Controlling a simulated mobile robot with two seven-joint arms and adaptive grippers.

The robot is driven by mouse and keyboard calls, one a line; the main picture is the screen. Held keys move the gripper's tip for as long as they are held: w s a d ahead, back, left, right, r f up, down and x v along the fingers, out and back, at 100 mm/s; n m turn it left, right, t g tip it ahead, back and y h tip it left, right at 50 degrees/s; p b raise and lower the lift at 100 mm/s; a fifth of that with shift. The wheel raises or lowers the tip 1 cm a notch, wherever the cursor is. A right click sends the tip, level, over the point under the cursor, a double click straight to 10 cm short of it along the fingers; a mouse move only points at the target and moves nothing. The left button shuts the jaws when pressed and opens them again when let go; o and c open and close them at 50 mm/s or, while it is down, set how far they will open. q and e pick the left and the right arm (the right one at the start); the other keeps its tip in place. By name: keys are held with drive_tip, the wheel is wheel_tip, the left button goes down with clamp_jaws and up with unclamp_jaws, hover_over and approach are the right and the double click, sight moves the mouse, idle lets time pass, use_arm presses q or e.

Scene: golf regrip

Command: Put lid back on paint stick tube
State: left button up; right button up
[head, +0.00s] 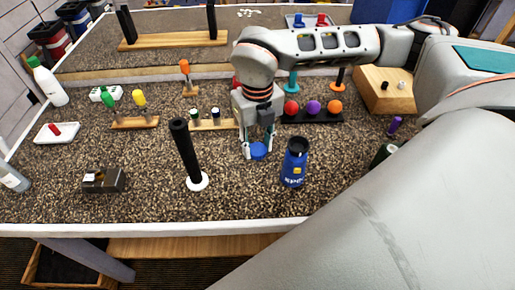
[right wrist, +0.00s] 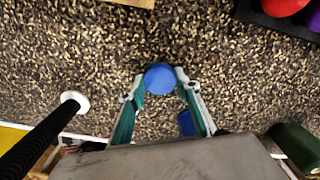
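The blue paint stick tube (head: 293,168) stands upright on the speckled tabletop in the head view, its top dark and round. In the right wrist view, part of it (right wrist: 186,122) shows behind a finger. The round blue lid (head: 257,152) is to the left of the tube, apart from it. My right gripper (head: 257,148) points down, with its fingertips on both sides of the lid and seemingly touching it. The lid also shows between the fingertips in the right wrist view (right wrist: 160,78). Its height above the table is hard to tell. My left gripper is not in view.
A black post on a white base (head: 197,181) stands left of the lid. A black rack (head: 312,117) with colored balls lies behind the tube. A dark green cylinder (head: 384,154) is to the right. The table front between post and tube is clear.

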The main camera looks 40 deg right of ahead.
sight(256, 148)
drive_tip(key=shift+r, duration=0.1)
